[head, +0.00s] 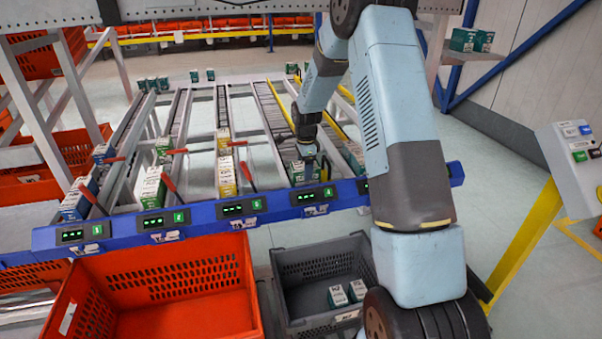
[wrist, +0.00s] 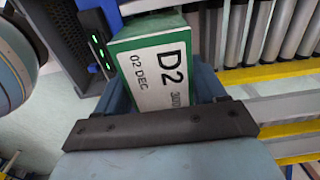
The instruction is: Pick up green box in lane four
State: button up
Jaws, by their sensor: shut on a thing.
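The green box (wrist: 160,72) shows in the wrist view with a white face printed "D2" and "02 DEC" and a green edge. My gripper (wrist: 160,100) is around it, shut on it, with a grey-blue finger on either side. In the head view the box (head: 299,173) is at the front end of the fourth lane, behind the blue rail. My gripper (head: 308,160) reaches down to it there, and the arm partly hides it. Whether the box is clear of the rollers cannot be told.
The blue rail (head: 190,224) with small green displays crosses the lane fronts. Other lanes hold blue, green-white and yellow boxes, with red levers between. An orange tote (head: 165,275) and a grey tote (head: 300,262) holding two small boxes stand below. A control panel (head: 575,150) is at right.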

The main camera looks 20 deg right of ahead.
jog(key=s+r, duration=1.2)
jog(key=s, duration=0.2)
jog(key=shift+a, duration=0.25)
